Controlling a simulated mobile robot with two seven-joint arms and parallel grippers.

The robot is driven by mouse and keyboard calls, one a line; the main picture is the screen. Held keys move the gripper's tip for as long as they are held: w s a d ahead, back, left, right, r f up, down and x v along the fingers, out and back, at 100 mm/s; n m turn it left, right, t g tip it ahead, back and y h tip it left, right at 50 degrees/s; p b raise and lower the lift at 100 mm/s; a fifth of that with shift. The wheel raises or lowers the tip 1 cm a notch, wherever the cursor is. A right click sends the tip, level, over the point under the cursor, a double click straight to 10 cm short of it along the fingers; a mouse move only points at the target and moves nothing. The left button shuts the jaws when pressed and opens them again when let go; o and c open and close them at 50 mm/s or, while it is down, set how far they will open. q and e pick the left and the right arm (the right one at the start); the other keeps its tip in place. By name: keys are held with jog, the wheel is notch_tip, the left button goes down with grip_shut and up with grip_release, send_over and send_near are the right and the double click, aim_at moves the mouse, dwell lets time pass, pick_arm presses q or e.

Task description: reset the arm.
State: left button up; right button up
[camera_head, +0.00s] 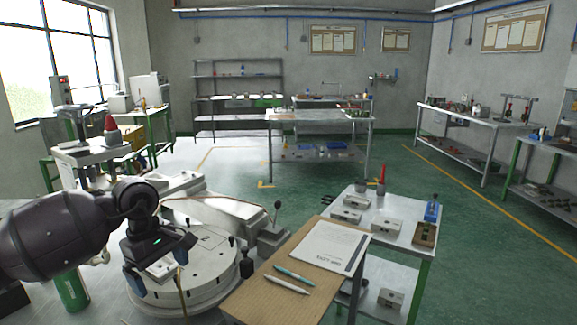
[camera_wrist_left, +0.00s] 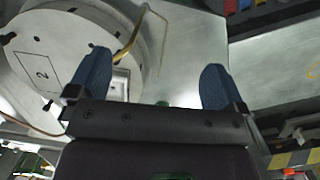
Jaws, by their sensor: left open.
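My left arm (camera_head: 60,235) comes in from the left in the head view. The turntable (camera_wrist_left: 40,75) lies beyond the fingers in that view, at the upper left. I cannot tell the exact gap between the gripper and the turntable. My right gripper is not in view.
A wooden board (camera_head: 260,300) with pens and a paper sheet (camera_head: 323,245) lies right of the turntable. A small metal table (camera_head: 395,228) holds several metal blocks. A green cylinder (camera_head: 72,292) stands near my left arm. Open green floor (camera_head: 440,200) lies further right.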

pick_arm(q)
jog(key=s+d+f+n+t+h, duration=0.2)
jog(key=s+d+f+n+h, duration=0.15)
jog(key=d+n+h, duration=0.45)
jog(key=s+d+f+n+t+h, duration=0.1)
jog(key=s+d+f+n+h, duration=0.1)
jog(key=s+d+n+h, duration=0.5)
jog(key=s+a+f+m+t+y, duration=0.2)
jog(key=a+f+m+t+y, duration=0.55)
jog(key=m, duration=1.05)
jog(key=s+a+f+m+t+y, duration=0.3)
jog(key=a+f+m+t+y, duration=0.4)
jog(key=m, duration=1)
jog(key=s+a+f+n+g+y, duration=0.2)
jog(key=s+f+n+g, duration=0.3)
jog(key=s+f+n, duration=0.2)
jog(key=shift+s+a+f, duration=0.35)
jog(key=shift+s+f, duration=0.5)
jog(key=shift+f, duration=0.1)
jog(key=shift+g, duration=0.25)
